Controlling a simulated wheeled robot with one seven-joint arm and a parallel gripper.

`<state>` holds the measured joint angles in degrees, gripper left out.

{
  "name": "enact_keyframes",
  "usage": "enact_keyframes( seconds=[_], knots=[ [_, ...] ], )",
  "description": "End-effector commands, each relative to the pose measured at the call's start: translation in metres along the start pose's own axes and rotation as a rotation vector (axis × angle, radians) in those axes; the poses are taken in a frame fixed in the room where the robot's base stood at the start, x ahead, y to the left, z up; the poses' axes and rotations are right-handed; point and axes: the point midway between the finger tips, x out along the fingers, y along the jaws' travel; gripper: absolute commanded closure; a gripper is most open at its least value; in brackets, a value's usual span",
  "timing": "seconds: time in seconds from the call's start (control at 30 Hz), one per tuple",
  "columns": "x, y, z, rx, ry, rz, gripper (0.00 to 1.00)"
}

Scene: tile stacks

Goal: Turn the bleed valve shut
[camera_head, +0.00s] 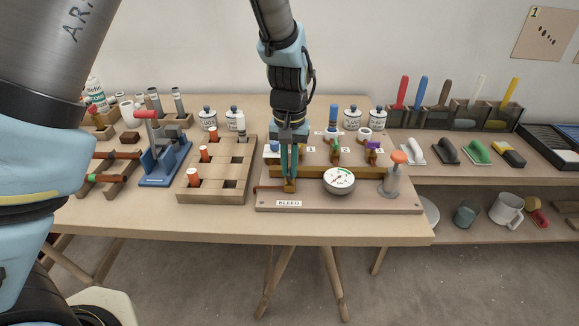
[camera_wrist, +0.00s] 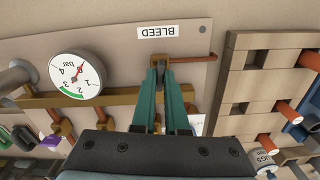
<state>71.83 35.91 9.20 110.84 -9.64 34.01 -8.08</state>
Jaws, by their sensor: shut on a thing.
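The bleed valve is a small brass body (camera_wrist: 181,59) with a thin copper-coloured rod (camera_wrist: 196,58) sticking out to the right in the wrist view. In the head view the rod (camera_head: 267,188) points left, just above the BLEED label (camera_head: 289,203). My gripper (camera_head: 290,179) points down over the valve, its teal fingers close together. In the wrist view the fingertips (camera_wrist: 162,73) are shut on the valve, one on each side, and hide part of it. Which part they grip is hard to see.
A round pressure gauge (camera_head: 338,180) stands right of the valve on the same board (camera_head: 370,203), with an orange-topped plunger (camera_head: 398,158) further right. A wooden rack (camera_head: 233,181) with orange-ended cylinders is close on the left. Several small valves and jars stand behind.

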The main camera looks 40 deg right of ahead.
Motion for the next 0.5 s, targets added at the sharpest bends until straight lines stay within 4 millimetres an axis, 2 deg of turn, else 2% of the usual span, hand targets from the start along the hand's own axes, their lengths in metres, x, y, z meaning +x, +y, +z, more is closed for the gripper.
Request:
enact_keyframes(
  seconds=[0.5],
  knots=[
    [-0.0008, -0.0004, -0.001, 0.474, 0.003, 0.001, 1.0]
  ],
)
